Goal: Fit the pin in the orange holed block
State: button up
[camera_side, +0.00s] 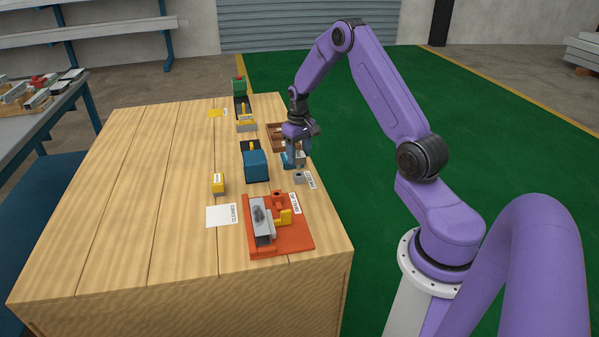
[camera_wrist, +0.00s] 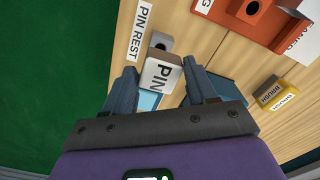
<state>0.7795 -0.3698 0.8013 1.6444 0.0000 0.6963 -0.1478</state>
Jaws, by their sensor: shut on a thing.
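My gripper (camera_wrist: 160,85) is shut on the pin (camera_wrist: 160,72), whose pale grey block marked PIN sits between the fingers. In the side view my gripper (camera_side: 298,155) is over the right part of the table, behind the pin rest. The pin's shank cannot be made out. The orange holed block (camera_side: 278,197) stands at the back of the orange base, nearer the side camera than my gripper. In the wrist view the orange holed block (camera_wrist: 252,10) is at the top right, its dark hole facing up, well apart from the pin.
The grey pin rest (camera_side: 299,178) lies between my gripper and the orange base (camera_side: 300,245). A blue block (camera_side: 256,166) and a yellow brush block (camera_side: 218,184) stand left. The table's left side is clear.

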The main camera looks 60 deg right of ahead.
jog(key=a+r, duration=0.6)
jog(key=a, duration=0.7)
jog(key=shift+s, duration=0.2)
jog(key=shift+f, duration=0.1)
jog(key=shift+f, duration=2.8)
jog(key=shift+f, duration=1.95)
jog(key=o, duration=1.2)
jog(key=shift+o, duration=0.2)
notch_tip(320, 180, up, 18)
jog(key=shift+f, duration=0.25)
